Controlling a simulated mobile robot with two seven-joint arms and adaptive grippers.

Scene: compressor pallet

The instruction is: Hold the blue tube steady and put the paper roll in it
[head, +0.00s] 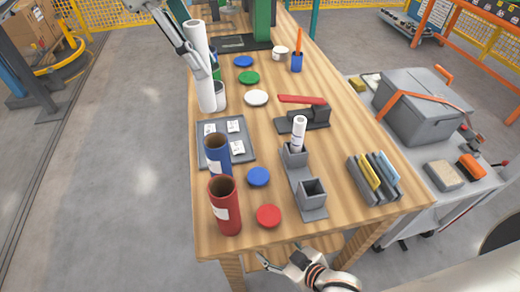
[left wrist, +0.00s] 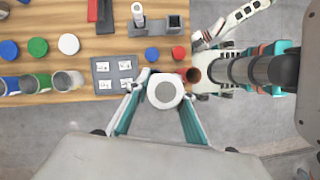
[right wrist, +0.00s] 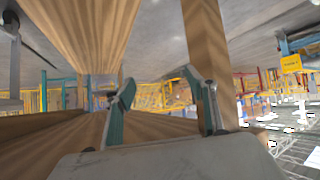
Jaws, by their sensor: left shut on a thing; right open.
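My left gripper (head: 198,66) is shut on the white paper roll (head: 206,94) and holds it upright in the air. In the left wrist view, the roll's round end (left wrist: 165,91) shows between the fingers. The blue tube (head: 217,158) stands upright with its open top up, near the tray's front edge. In the head view, the roll's lower end is farther back than the tube and apart from it. In the left wrist view, the roll hides most of the tube. My right gripper (head: 283,255) is open and empty at the table's front end, away from the tube.
A red tube (head: 226,206) stands just in front of the blue one. A grey tray (head: 244,143) with labels lies behind. Blue (head: 258,177) and red (head: 268,216) caps lie to the right, beside a grey holder (head: 304,199). Other tubes and caps stand farther back.

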